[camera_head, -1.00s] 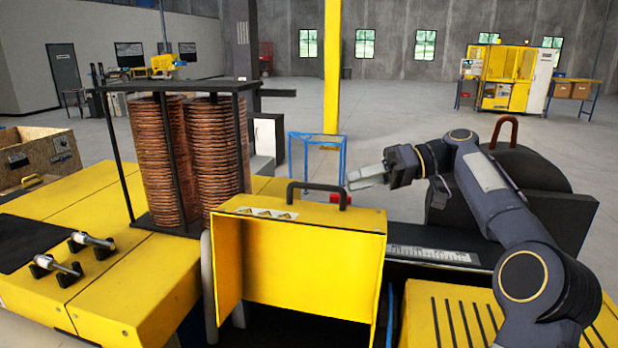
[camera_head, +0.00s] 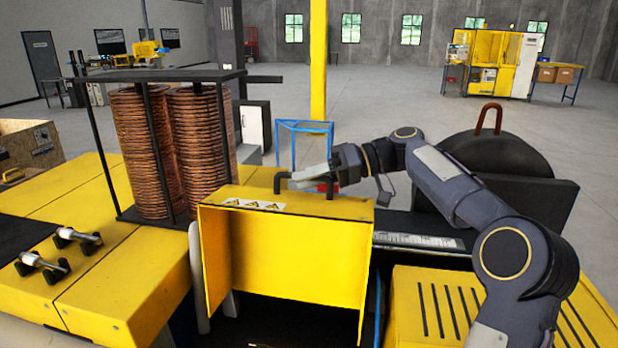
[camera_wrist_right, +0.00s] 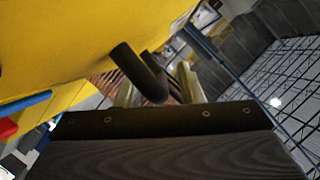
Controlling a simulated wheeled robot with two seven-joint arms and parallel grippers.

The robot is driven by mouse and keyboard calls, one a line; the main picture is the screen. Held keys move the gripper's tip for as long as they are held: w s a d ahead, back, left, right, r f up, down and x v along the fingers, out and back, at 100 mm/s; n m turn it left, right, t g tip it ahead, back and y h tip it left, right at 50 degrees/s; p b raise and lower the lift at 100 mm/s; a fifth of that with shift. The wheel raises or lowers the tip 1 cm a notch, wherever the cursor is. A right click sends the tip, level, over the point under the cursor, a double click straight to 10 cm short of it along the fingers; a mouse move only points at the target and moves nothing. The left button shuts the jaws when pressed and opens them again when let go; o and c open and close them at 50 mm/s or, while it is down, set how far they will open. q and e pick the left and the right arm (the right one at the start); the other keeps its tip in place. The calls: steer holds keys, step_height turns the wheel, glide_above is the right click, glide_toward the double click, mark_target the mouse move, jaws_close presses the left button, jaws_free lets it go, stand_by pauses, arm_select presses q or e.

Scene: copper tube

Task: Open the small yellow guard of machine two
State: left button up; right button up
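The small yellow guard (camera_head: 290,255) stands upright in the lower middle of the head view, with warning triangles on its top. Its black bar handle (camera_head: 281,181) is on the top edge, and the middle of it is hidden behind my fingers. My right gripper (camera_head: 305,178) is at the handle, reaching in from the right. In the right wrist view the dark handle (camera_wrist_right: 138,72) lies between the two pale fingers (camera_wrist_right: 158,90), which stand apart. I cannot tell whether they touch it. My left gripper is not in view.
Two stacks of copper rings (camera_head: 142,150) stand in a black rack left of the guard. A dark rounded housing (camera_head: 500,155) is behind my right arm. A yellow slotted cover (camera_head: 445,305) lies at the lower right. A blue frame (camera_head: 303,135) stands on the floor behind.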

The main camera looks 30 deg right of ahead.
mark_target(302, 207)
jaws_close()
steer(key=shift+n+h, duration=0.4)
steer(key=shift+n, duration=0.2)
steer(key=s+a+b, duration=0.1)
steer(key=b, duration=0.1)
steer(key=s+a+b, duration=0.1)
steer(key=b, duration=0.1)
steer(key=s+a+b, duration=0.1)
steer(key=s+b, duration=0.1)
steer(key=b, duration=0.1)
steer(key=shift+f, duration=0.4)
steer(key=shift+s+a+r+b, duration=0.15)
steer(key=shift+s+a+b, duration=0.15)
steer(key=shift+s+b, duration=0.2)
steer(key=shift+r, duration=0.15)
jaws_free()
